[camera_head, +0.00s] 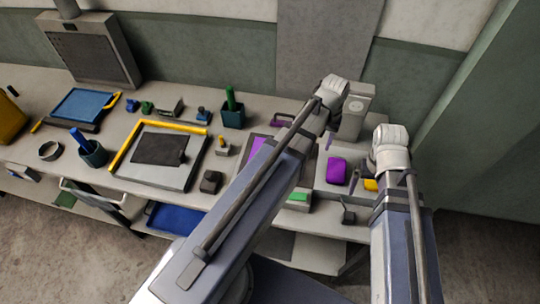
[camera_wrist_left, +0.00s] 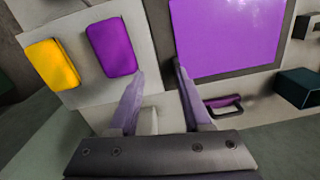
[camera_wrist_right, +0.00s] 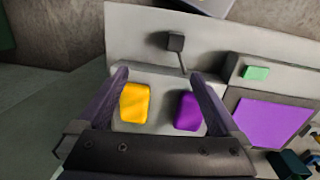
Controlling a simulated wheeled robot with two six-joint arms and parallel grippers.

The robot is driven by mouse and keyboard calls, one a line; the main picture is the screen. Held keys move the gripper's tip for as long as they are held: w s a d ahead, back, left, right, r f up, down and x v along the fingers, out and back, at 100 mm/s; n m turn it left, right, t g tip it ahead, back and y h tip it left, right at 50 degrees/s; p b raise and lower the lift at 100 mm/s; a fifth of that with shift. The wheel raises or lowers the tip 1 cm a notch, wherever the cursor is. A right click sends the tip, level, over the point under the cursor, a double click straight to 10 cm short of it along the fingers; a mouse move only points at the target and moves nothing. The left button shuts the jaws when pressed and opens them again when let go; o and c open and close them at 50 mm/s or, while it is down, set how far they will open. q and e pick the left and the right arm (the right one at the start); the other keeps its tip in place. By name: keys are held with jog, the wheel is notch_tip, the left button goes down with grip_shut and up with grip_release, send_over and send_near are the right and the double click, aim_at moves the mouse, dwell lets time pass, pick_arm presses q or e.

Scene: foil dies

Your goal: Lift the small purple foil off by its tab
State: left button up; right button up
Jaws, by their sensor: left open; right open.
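A flat purple foil sheet (camera_wrist_left: 225,35) lies on a dark plate (camera_wrist_left: 207,82). In the head view the foil (camera_head: 257,146) is mostly hidden behind my left arm, and I cannot make out a tab. A small rounded purple piece (camera_wrist_left: 111,47) lies on a pale board beside a yellow one (camera_wrist_left: 52,64); both also show in the right wrist view, purple (camera_wrist_right: 188,111) and yellow (camera_wrist_right: 134,103). My left gripper (camera_wrist_left: 158,68) is open and empty, above the gap between the purple piece and the dark plate. My right gripper (camera_wrist_right: 160,75) is open and empty, above the two pieces.
A purple-handled tool (camera_wrist_left: 222,101) lies beside the dark plate. A green block (camera_wrist_right: 256,73) and a dark long-stemmed tool (camera_wrist_right: 176,42) are near the front edge. A dark green cup (camera_head: 233,116) with a green stick stands behind. A yellow-edged board (camera_head: 190,178) lies further left.

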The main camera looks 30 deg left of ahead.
pick_arm(q)
jog(key=shift+n, duration=0.8)
jog(key=w+a, duration=0.3)
jog(key=a, duration=0.1)
jog(key=shift+f, duration=0.35)
jog(key=shift+s+f+b, duration=0.1)
jog(key=shift+f+b, duration=1.25)
jog(key=shift+b, duration=0.15)
notch_tip(320, 180, down, 5)
jog(key=b, duration=0.5)
jog(key=shift+s+d+f, duration=0.1)
jog(key=shift+d, duration=0.05)
pick_arm(e)
jog(key=s+f, duration=0.1)
jog(key=f, duration=0.2)
jog(key=s+f, duration=0.1)
jog(key=f, duration=0.1)
jog(key=s+f, duration=0.1)
jog(key=f, duration=0.2)
jog(key=shift+d+f, duration=0.15)
jog(key=shift+f, duration=0.15)
jog(key=shift+r, duration=0.1)
pick_arm(q)
grip_shut()
